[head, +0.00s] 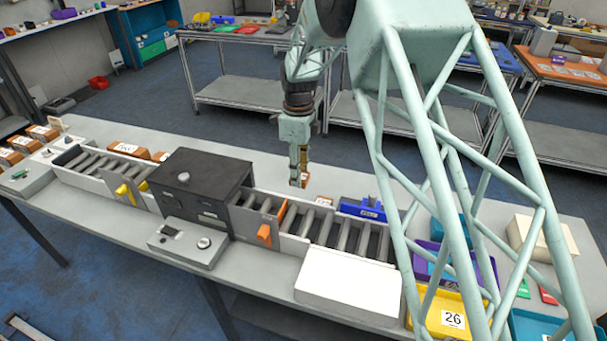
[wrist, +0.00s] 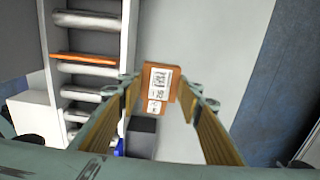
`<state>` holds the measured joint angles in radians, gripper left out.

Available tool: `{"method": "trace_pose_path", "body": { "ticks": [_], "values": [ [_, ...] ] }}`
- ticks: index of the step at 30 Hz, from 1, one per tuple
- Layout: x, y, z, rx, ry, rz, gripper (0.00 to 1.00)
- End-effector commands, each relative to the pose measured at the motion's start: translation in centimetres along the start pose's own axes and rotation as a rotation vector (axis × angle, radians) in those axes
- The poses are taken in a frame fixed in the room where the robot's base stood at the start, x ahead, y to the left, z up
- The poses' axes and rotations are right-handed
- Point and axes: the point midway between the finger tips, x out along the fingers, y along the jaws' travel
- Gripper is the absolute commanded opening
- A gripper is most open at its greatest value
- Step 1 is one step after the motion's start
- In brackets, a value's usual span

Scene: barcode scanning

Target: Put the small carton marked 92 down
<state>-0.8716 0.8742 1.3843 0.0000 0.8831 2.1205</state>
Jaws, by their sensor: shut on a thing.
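The small carton (wrist: 158,82) is orange-brown with a white label bearing a printed code and small digits, which look like 92. It sits between the fingertips of my gripper (wrist: 160,92) in the wrist view, and the gripper is shut on it. In the head view my gripper (head: 300,172) points down over the grey table (head: 270,165), behind the roller conveyor. Only a small orange part of the carton (head: 306,180) shows there beside the fingers. I cannot tell whether its underside touches the table.
A blue labelled object (head: 362,209) is right of my gripper. A yellow tray marked 26 (head: 425,325) is at front right.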

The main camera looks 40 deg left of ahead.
Motion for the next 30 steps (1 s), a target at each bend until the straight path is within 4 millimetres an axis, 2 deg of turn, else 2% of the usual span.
{"method": "trace_pose_path", "body": {
  "ticks": [5, 11, 21, 30],
  "values": [
    [-0.1, -0.5, -1.3, -0.014, 0.000, -0.001, 0.20],
    [-0.1, -1.6, -4.9, -0.058, 0.000, 0.000, 0.20],
    [-0.1, -3.9, -14.8, -0.189, 0.000, 0.000, 0.20],
    [-0.1, -4.8, -23.1, -0.305, 0.000, 0.000, 0.20]
  ]
}}
